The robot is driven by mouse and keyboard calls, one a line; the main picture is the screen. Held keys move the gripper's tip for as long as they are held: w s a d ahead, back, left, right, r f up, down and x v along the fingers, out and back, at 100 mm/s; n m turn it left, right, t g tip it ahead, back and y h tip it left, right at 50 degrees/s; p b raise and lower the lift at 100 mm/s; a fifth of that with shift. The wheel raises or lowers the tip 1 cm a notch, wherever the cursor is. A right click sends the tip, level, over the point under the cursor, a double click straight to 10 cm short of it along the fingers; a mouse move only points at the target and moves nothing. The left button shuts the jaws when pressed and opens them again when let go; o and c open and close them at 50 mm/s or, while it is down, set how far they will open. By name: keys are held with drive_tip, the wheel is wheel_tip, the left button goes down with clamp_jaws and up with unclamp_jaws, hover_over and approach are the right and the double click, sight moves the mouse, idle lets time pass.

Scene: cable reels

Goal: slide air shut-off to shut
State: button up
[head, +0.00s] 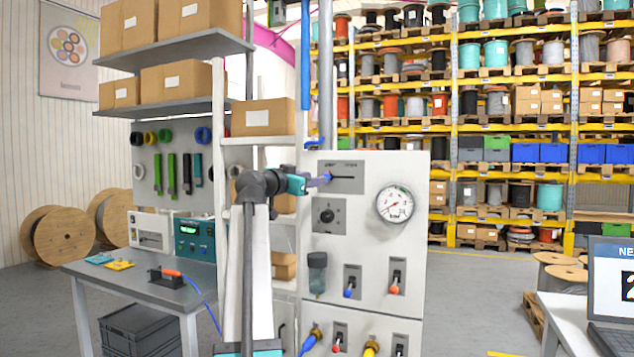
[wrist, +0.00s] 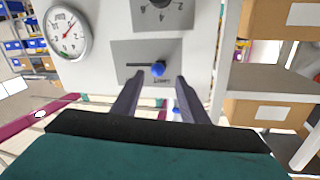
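The air shut-off is a grey plate (head: 346,185) with a dark horizontal slot, at the top of the white panel. In the wrist view, which looks upside down, the same plate (wrist: 196,60) shows its slot and a round blue knob (wrist: 157,70). The knob sits toward the slot's right part there, which is the left part in the head view. The labels are too small to read surely. My gripper (head: 322,180) points at the knob from the left. In the wrist view its two fingers (wrist: 157,84) are apart, one on each side of the knob; contact cannot be told.
The panel (head: 395,260) also carries a dial knob (head: 327,216), a pressure gauge (head: 394,204), several toggle switches and hose fittings. Shelves with cardboard boxes (head: 263,117) stand close to the left. A grey workbench (head: 150,285) is at the lower left, a laptop (head: 612,290) at the far right.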

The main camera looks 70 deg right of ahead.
drive_tip(key=b+v, duration=0.1)
drive_tip(key=v, duration=0.8)
idle(0.3)
